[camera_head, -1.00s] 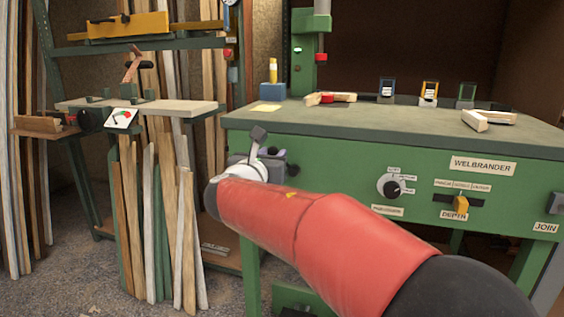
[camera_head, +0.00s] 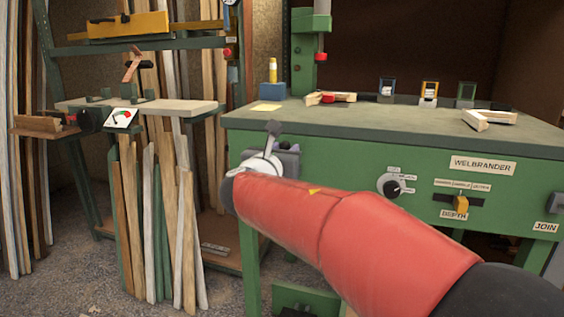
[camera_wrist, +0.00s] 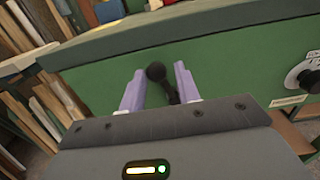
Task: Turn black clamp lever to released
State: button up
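A black ball-ended lever (camera_wrist: 157,73) shows in the wrist view in front of the green bench front. Its stem runs down to the right, close to the right finger. My gripper (camera_wrist: 160,69) is open, with its two pale purple fingers on either side of the lever. There is a visible gap at the ball; whether the stem touches the right finger I cannot tell.
A green bench (camera_head: 350,119) carries a dial (camera_head: 390,187) and a yellow depth slider (camera_head: 460,203) on its front, right of my gripper. Timber strips (camera_head: 160,220) and a rack with a gauge (camera_head: 122,118) stand left.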

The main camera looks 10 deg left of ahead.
jog(key=shift+d, duration=0.35)
jog(key=shift+s+d+b, duration=0.1)
jog(key=shift+d+b, duration=0.25)
jog(key=shift+d, duration=0.5)
jog(key=shift+d, duration=0.1)
jog(key=shift+s+d+f+b, duration=0.1)
jog(key=shift+d+f+b, duration=0.15)
jog(key=shift+d+b, duration=0.5)
jog(key=shift+d, duration=0.1)
